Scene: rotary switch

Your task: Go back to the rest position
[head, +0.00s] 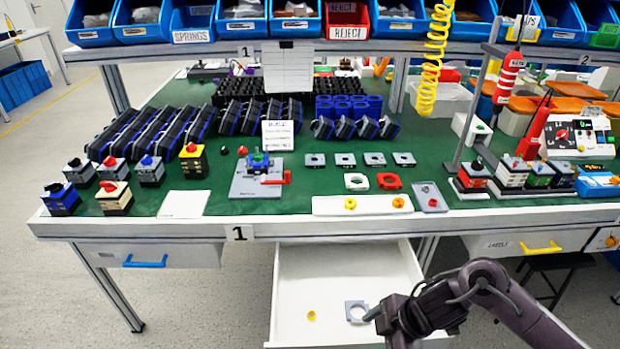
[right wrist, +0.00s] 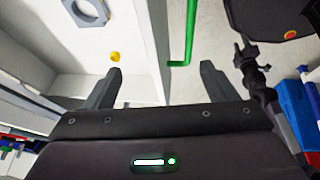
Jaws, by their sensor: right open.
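My right gripper (head: 378,316) is over the right part of the open white drawer (head: 284,270), below the front edge of the workbench. In the right wrist view its two fingers (right wrist: 160,86) stand wide apart with nothing between them. A grey square plate with a round hole (head: 357,312) lies in the drawer just left of the gripper in the head view; it also shows at the upper left of the right wrist view (right wrist: 87,12). A small yellow part (head: 311,316) lies in the drawer further left, also in the right wrist view (right wrist: 115,57). My left gripper is not in view.
The green bench top (head: 330,180) holds several switches (head: 113,197) at left and a grey fixture with a switch assembly (head: 258,178). A white tray (head: 330,206) lies near the front edge. A closed drawer with a yellow handle (head: 527,247) is at right.

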